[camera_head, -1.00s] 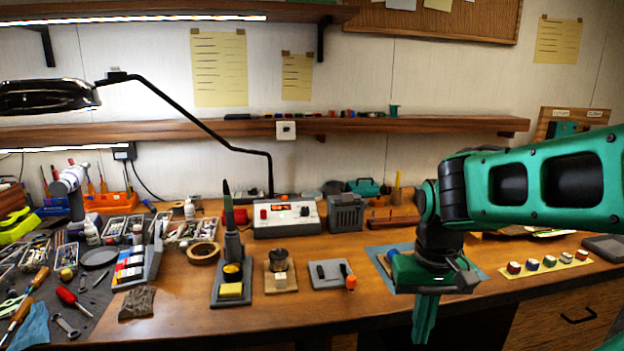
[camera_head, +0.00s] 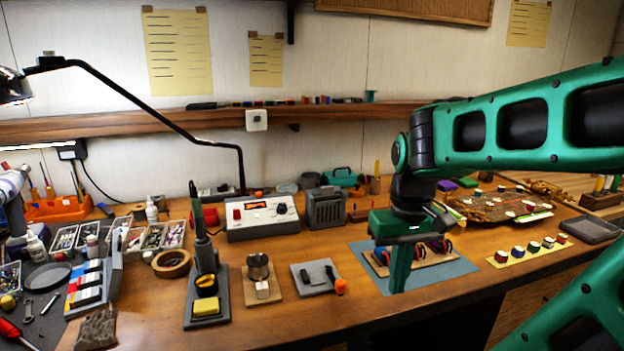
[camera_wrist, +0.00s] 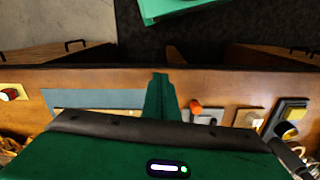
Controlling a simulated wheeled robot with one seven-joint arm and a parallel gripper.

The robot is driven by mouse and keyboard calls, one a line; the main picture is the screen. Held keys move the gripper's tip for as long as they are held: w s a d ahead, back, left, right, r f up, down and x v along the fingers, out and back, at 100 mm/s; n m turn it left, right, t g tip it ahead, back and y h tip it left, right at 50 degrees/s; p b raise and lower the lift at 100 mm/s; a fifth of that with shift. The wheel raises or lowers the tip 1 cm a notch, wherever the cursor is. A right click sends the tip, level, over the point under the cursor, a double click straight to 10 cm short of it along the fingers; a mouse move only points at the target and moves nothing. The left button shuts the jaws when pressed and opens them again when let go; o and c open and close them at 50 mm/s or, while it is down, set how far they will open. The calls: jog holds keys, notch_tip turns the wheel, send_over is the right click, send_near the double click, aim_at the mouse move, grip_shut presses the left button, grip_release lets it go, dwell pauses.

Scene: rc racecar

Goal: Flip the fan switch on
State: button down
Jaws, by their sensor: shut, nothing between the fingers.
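My gripper (camera_head: 398,284) hangs in front of the bench's right half, over or before a blue-grey mat, with its fingers shut and empty. The fingers also show in the wrist view (camera_wrist: 160,82), pointing toward the bench's front edge. A dark grey slatted box (camera_head: 326,208), which may be the fan, stands at the back of the bench, left of my gripper and apart from it. A small white square plate with a dark centre (camera_head: 257,120) is on the upper shelf's front edge; I cannot tell whether it is the fan switch, or its state.
A white control unit (camera_head: 262,217) with a knob stands left of the slatted box. A soldering stand (camera_head: 207,292), a small grey pad (camera_head: 318,278) and the blue-grey mat (camera_head: 456,270) lie along the front. A black lamp arm (camera_head: 150,108) crosses the left side.

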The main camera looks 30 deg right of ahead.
jog(key=w+d+r+n, duration=0.35)
jog(key=w+r, duration=0.25)
jog(key=w, duration=0.4)
jog(key=w+d+r+n, duration=0.2)
jog(key=w+r+n, duration=0.3)
jog(key=w, duration=0.6)
jog(key=n+h, duration=0.1)
jog(key=n, duration=0.9)
send_near(321, 184)
notch_tip(321, 184, up, 2)
jog(key=w+a, duration=0.1)
jog(key=a, duration=0.1)
jog(key=shift+w+d+r+n, duration=0.15)
jog(key=shift+w+r+n, duration=0.05)
jog(key=shift+w+n, duration=0.4)
jog(key=f, duration=1)
jog(key=shift+s+d, duration=0.15)
jog(key=shift+d, duration=0.25)
jog(key=shift+r, duration=0.1)
